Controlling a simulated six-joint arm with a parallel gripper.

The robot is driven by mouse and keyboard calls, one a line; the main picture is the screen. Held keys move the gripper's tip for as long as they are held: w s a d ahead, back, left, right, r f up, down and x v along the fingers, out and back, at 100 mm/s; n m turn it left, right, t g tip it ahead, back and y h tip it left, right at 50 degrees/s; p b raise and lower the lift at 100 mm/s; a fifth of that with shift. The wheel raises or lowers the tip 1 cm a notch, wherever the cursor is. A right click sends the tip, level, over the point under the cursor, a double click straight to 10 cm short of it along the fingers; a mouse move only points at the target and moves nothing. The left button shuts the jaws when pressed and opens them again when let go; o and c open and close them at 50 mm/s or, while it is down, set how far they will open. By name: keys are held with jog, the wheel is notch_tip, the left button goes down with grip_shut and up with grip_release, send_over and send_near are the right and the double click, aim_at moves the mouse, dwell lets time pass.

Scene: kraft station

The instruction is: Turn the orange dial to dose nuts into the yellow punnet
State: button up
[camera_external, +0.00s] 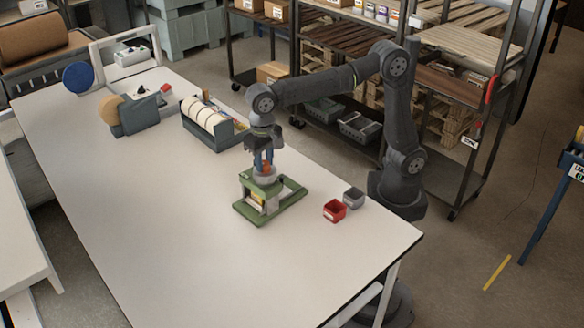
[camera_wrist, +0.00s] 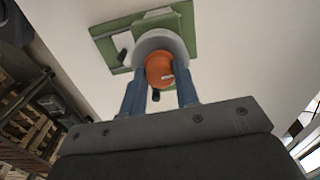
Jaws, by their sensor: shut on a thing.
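The orange dial (camera_wrist: 157,66) sits on top of a round grey-white hopper (camera_wrist: 160,43) in the wrist view, with a short pale mark on its lower right. My gripper (camera_wrist: 160,76) has its two blue fingers on either side of the dial, shut on it. In the external view my gripper (camera_external: 264,160) points down over the dispenser, whose green frame (camera_external: 290,200) stands on the table. A small yellow patch (camera_external: 257,202) shows low inside the frame, probably the yellow punnet; most of it is hidden, and its contents cannot be seen.
A red bin (camera_external: 335,210) and a grey bin (camera_external: 353,197) stand right of the dispenser. A roll holder (camera_external: 212,122) and a tape dispenser (camera_external: 130,115) stand behind it to the left. The white table's (camera_external: 170,225) front left is clear. Shelving stands behind my arm.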

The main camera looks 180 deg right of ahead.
aim_at(264, 163)
dwell(0.3)
jog(key=shift+r, duration=0.1)
jog(key=o, duration=1)
jog(key=shift+c, duration=0.2)
notch_tip(264, 163, up, 17)
jog(key=shift+r, duration=0.15)
